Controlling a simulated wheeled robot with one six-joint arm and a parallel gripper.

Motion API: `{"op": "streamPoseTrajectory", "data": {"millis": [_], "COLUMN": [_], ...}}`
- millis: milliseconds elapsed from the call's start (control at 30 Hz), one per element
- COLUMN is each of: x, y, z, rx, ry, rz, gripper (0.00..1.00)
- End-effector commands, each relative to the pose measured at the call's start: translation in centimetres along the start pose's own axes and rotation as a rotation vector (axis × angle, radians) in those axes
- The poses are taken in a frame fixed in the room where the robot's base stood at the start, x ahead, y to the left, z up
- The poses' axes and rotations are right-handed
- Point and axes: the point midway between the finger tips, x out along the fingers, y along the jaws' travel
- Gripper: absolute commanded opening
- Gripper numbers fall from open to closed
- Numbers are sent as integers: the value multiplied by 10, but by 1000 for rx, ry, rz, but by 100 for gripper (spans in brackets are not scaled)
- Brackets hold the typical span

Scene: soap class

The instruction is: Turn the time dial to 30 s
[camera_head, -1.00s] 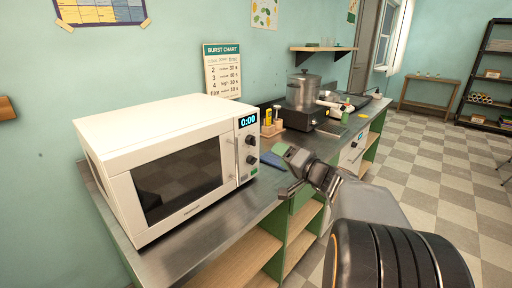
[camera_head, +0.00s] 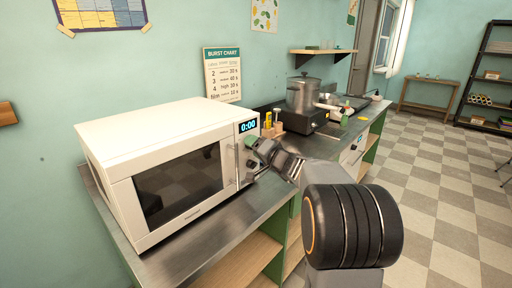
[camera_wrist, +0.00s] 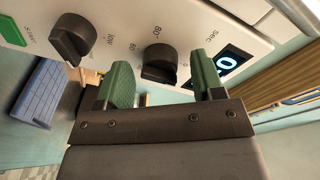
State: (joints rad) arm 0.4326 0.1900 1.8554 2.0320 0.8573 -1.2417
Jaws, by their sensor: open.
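The white microwave (camera_head: 150,125) stands on the counter, its display (camera_head: 248,126) reading 0:00. In the wrist view the black time dial (camera_wrist: 160,62) sits on the control panel beside the display (camera_wrist: 230,62), near marks reading 60, 80 and "sec". A second black dial (camera_wrist: 73,38), by the word "low", sits farther left. My gripper (camera_wrist: 164,80) is open, with one green-padded finger on each side of the time dial in this view. I cannot tell whether they touch it. In the head view my gripper (camera_head: 250,147) is at the panel and covers the upper dial.
A green start button (camera_wrist: 12,30) is on the panel. A blue object (camera_wrist: 42,90) lies beyond. A burst chart (camera_head: 222,74) hangs behind the microwave. A pot (camera_head: 303,93) stands on a black stove (camera_head: 300,119) farther along the counter. The counter's front edge is below my arm.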

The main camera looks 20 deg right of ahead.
Motion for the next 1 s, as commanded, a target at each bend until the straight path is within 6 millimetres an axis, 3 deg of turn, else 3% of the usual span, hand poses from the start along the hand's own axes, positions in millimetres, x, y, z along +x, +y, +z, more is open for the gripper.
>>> {"op": "streamPoseTrajectory", "data": {"millis": [200,700,1000], "x": [0,0,-1], "y": [0,0,2], "z": [0,0,-1], "rx": [0,0,50], "ry": [0,0,0], "rz": [0,0,7], "gripper": [61,14,14]}}
